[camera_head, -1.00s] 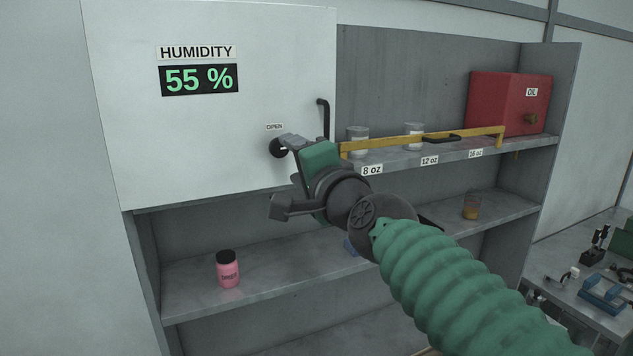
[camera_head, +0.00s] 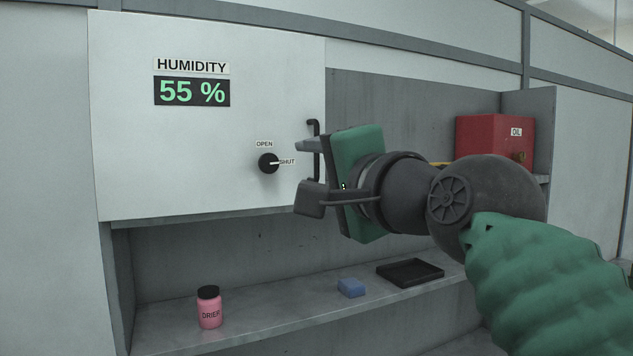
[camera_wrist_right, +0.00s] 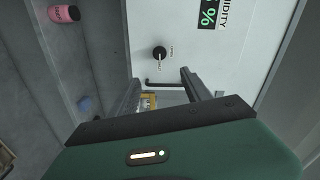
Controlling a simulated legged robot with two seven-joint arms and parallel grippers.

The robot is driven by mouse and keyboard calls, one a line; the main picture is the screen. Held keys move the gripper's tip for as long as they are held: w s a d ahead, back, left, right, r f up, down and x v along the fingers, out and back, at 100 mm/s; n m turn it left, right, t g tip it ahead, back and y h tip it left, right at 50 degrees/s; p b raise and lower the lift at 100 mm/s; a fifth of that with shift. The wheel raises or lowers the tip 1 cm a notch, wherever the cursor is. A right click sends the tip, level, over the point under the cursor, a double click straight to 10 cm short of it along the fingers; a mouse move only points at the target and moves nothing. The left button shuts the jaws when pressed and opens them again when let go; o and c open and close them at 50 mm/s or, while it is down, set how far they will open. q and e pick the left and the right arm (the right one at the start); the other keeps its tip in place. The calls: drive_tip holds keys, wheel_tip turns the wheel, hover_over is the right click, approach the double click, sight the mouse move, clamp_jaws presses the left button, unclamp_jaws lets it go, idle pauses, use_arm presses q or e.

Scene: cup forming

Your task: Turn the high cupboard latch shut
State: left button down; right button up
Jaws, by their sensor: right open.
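The cupboard latch (camera_head: 268,164) is a round black knob on the white cupboard door (camera_head: 200,130). Its white pointer line points right, at the SHUT label (camera_head: 287,162); the OPEN label (camera_head: 264,144) is above it. The latch also shows in the right wrist view (camera_wrist_right: 159,53), beyond the fingers and apart from them. My right gripper (camera_head: 307,172) is open and empty, to the right of the latch and in front of the black door handle (camera_head: 314,127), which it partly hides. My left gripper is not in view.
Below the door, a shelf holds a pink drier jar (camera_head: 209,308), a blue block (camera_head: 351,287) and a black tray (camera_head: 410,271). A red oil box (camera_head: 485,142) stands at the right behind my right arm. A humidity display (camera_head: 192,92) reads 55 %.

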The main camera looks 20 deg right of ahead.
drive_tip(key=n+t+h+p, duration=0.2)
drive_tip(key=n+t+p, duration=0.2)
drive_tip(key=n+p, duration=1)
approach(270, 166)
drive_tip(key=w+r+p, duration=0.1)
drive_tip(key=w+p, duration=0.1)
drive_tip(key=p, duration=0.1)
drive_tip(key=w+r+m+p, duration=0.1)
drive_tip(key=w+p, duration=0.2)
drive_tip(key=w+r+m+p, duration=0.1)
drive_tip(key=w+p, duration=0.1)
drive_tip(key=p, duration=0.1)
drive_tip(key=shift+w+d, duration=0.3)
drive_tip(key=shift+w, duration=0.1)
drive_tip(key=shift+w+p, duration=0.35)
drive_tip(key=shift+w, duration=0.05)
